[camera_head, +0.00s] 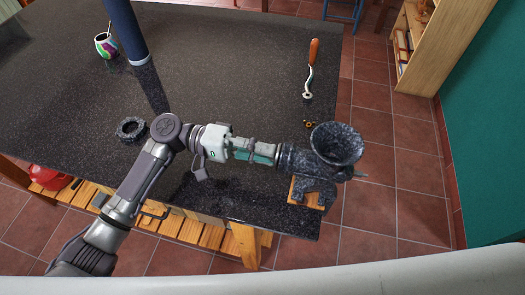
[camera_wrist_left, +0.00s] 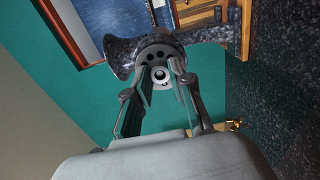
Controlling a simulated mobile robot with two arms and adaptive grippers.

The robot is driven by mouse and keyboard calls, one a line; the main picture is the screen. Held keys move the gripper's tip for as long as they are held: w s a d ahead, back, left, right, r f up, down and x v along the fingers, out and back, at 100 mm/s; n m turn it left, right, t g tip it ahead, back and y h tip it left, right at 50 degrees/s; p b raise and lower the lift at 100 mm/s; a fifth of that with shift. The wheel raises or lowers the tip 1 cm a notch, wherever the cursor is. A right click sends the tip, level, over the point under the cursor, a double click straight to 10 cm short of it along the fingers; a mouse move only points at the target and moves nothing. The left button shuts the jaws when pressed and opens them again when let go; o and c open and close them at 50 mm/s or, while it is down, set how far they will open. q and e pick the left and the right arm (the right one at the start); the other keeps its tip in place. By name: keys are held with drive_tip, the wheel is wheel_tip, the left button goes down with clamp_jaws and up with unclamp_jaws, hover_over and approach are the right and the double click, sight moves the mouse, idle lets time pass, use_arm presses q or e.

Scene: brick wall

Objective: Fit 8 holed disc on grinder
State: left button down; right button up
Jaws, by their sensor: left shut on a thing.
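The dark speckled grinder (camera_head: 338,145) stands at the table's right front corner, its funnel facing up. In the left wrist view the grinder (camera_wrist_left: 125,58) shows ahead, with its round mouth toward me. My left gripper (camera_head: 279,153) is level with the mouth, at its left side. In the wrist view its fingers (camera_wrist_left: 160,69) are closed on a dark holed disc (camera_wrist_left: 156,56) at the mouth. I cannot tell whether the disc is fully seated. A dark ring (camera_head: 131,129) lies on the table at left. A crank with an orange handle (camera_head: 313,52) lies behind the grinder. My right gripper is not in view.
Small brass parts (camera_head: 309,124) lie just behind the grinder. A wooden block (camera_head: 306,192) is under its foot. A colourful cup (camera_head: 106,45) and a tall dark blue cylinder (camera_head: 125,30) stand at the back left. The middle of the dark table (camera_head: 220,75) is clear.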

use_arm(q)
drive_tip(key=shift+s+d, duration=0.1)
drive_tip(key=shift+d, duration=0.15)
idle(0.4)
drive_tip(key=shift+b, duration=0.4)
idle(1.0)
idle(0.5)
drive_tip(key=c, duration=0.9)
unclamp_jaws()
drive_tip(key=shift+d, duration=0.15)
drive_tip(key=shift+c, duration=0.7)
